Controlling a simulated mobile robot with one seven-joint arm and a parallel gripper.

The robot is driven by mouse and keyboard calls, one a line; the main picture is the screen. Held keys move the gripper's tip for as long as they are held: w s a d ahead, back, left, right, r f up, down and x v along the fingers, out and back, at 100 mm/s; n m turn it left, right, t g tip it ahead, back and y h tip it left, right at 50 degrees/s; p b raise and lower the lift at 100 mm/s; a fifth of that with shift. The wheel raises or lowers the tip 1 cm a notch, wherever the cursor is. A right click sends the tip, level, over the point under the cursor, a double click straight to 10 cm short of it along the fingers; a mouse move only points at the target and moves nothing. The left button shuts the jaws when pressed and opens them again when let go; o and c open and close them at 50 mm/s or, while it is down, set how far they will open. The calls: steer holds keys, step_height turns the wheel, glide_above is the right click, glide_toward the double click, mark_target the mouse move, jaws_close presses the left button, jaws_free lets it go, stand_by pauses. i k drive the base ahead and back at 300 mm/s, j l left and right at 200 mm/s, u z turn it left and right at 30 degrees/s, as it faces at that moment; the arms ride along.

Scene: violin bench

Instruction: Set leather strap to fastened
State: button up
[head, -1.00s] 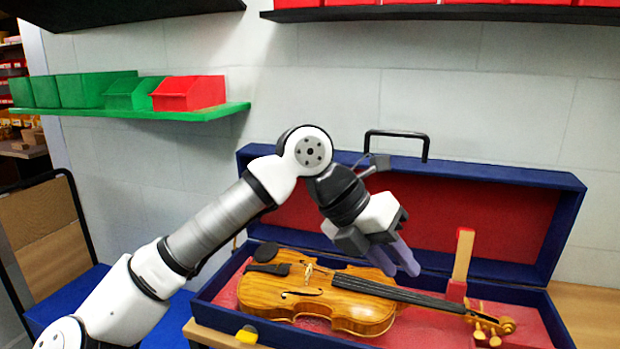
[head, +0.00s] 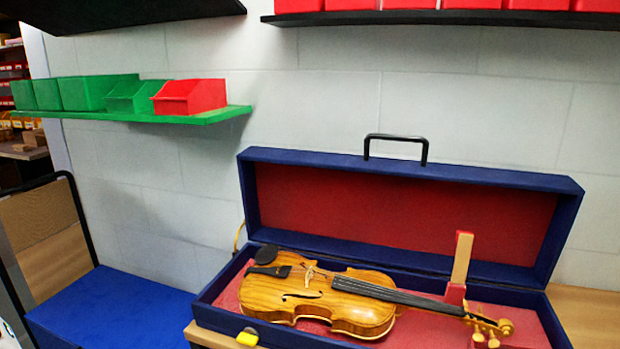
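A tan strap (head: 462,258), apparently the leather strap, stands nearly upright and leans slightly right in the open blue violin case (head: 225,317). Its foot meets a small red block (head: 455,293) just behind the violin's neck. Its top end is free and it does not cross the neck. The violin (head: 346,304) lies on the red lining, with its body at left and its scroll at right. My gripper is not in view.
The case lid (head: 405,210) is open against the wall, with a black handle (head: 396,137) on top. A yellow latch (head: 247,338) is at the front. A green shelf (head: 215,115) with bins hangs at left. A blue surface (head: 115,308) lies left of the case.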

mark_target(464, 239)
steer(key=l+z, duration=0.15)
steer(key=l, duration=0.9)
steer(key=l+z, duration=0.15)
steer(key=l, duration=0.9)
steer(key=i+l+z, duration=0.15)
steer(key=l, duration=0.9)
